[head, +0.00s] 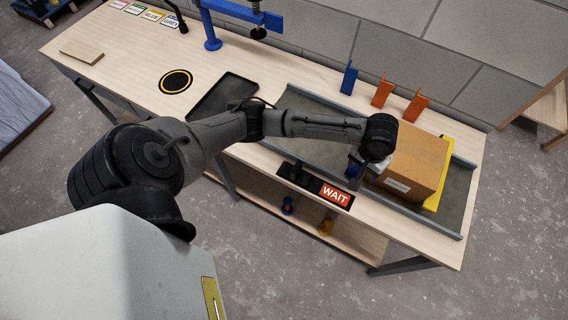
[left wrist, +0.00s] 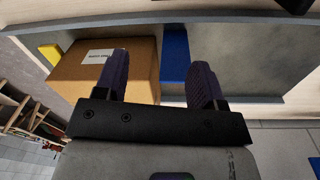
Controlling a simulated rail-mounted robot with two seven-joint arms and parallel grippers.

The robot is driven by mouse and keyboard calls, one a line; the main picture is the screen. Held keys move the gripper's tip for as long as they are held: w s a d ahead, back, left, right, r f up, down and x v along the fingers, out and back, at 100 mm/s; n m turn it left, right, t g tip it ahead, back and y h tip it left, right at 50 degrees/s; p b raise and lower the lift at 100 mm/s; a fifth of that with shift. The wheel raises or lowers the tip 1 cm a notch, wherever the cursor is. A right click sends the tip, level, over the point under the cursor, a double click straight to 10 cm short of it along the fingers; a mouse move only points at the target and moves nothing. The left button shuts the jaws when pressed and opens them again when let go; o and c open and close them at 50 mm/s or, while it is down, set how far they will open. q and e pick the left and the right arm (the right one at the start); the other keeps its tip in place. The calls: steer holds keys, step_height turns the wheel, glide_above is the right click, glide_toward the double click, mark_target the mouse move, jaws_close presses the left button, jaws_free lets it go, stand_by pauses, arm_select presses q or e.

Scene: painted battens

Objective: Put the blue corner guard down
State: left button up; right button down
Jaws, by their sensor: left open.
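A blue corner guard (left wrist: 175,62) stands against the side of a cardboard box (left wrist: 85,68) in the left wrist view. In the head view only a small blue part of it shows by the left side of the box (head: 412,158), mostly hidden by my arm. My left gripper (head: 357,172) is low beside the box, partly hidden by its own wrist. Its two dark fingers (left wrist: 160,76) are apart, with the blue guard seen between and beyond them. Another blue guard (head: 348,78) stands at the back edge. My right gripper is not in view.
The box sits in a grey railed channel (head: 458,205), with a yellow guard (head: 440,185) on its far side. Two orange guards (head: 382,92) (head: 416,104) stand behind. A WAIT sign (head: 335,194) is at the front edge. A black tray (head: 222,97) lies left.

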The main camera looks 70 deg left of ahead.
arm_select(q)
steer(key=s+d+f+m+t+h, duration=0.2)
steer(key=s+d+f+m, duration=0.45)
steer(key=s, duration=0.65)
steer(key=s+a+t+y, duration=0.1)
steer(key=s+y, duration=0.1)
steer(key=s, duration=1.1)
steer(key=shift+s+a+m, duration=0.15)
steer(key=shift+s+m, duration=0.05)
steer(key=shift+m, duration=0.25)
steer(key=shift+r, duration=0.1)
step_height(320, 180, up, 20)
steer(key=p, duration=2)
